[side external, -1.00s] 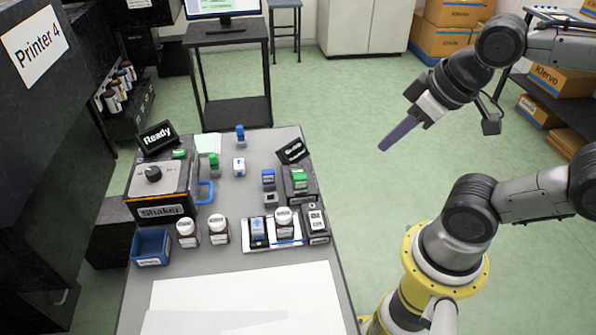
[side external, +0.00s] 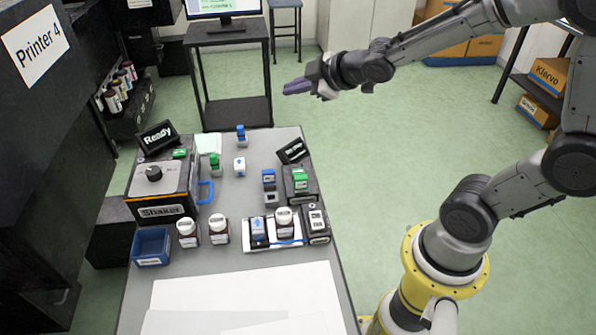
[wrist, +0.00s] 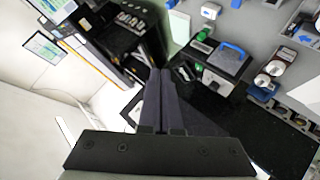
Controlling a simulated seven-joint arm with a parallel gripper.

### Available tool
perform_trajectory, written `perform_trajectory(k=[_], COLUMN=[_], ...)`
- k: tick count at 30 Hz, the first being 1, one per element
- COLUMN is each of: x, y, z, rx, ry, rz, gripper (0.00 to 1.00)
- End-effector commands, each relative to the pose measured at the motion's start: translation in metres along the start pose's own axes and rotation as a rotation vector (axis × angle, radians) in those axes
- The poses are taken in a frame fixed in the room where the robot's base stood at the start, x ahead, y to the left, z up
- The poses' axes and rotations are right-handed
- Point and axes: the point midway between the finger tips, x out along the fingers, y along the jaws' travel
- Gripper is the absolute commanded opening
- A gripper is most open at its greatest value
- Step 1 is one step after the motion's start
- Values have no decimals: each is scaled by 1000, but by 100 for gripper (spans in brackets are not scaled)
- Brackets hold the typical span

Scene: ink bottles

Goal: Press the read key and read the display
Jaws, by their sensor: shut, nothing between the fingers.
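My gripper (side external: 297,87) is in the air beyond the far right of the grey bench, fingers shut and pointing left, well apart from everything on the bench. Its dark fingers (wrist: 160,75) show in the wrist view with nothing between them. A small tilted black display (side external: 291,151) stands at the bench's right edge; its pale marks are too small to read. A dark box with a green top (side external: 300,180) sits just in front of it. Another black display (side external: 157,136) reads "Ready" above the shaker (side external: 160,185). I cannot tell which key is the read key.
Two capped bottles (side external: 187,230) (side external: 218,228) stand beside a blue bin (side external: 151,245). A white tray (side external: 255,247) holds a third bottle (side external: 284,220). Small blue and green items (side external: 241,135) (side external: 214,163) stand farther back. White sheets (side external: 240,295) cover the front.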

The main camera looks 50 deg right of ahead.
Motion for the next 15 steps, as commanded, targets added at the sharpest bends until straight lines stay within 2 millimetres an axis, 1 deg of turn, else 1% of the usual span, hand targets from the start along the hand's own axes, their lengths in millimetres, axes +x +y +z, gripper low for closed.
perform_trajectory(k=[1, 3, 6, 9, 12, 15], x=[22, 43, 64, 75, 80, 82], y=[-9, -20, -37, -50, -59, -63], z=[15, 32, 58, 82, 99, 109], rx=[-25, -50, -56, -45, -30, -18], ry=[-9, -14, -39, -79, -111, -131], rz=[-26, -55, -97, -131, -153, -164], gripper=[0, 0, 0, 0, 0, 0])
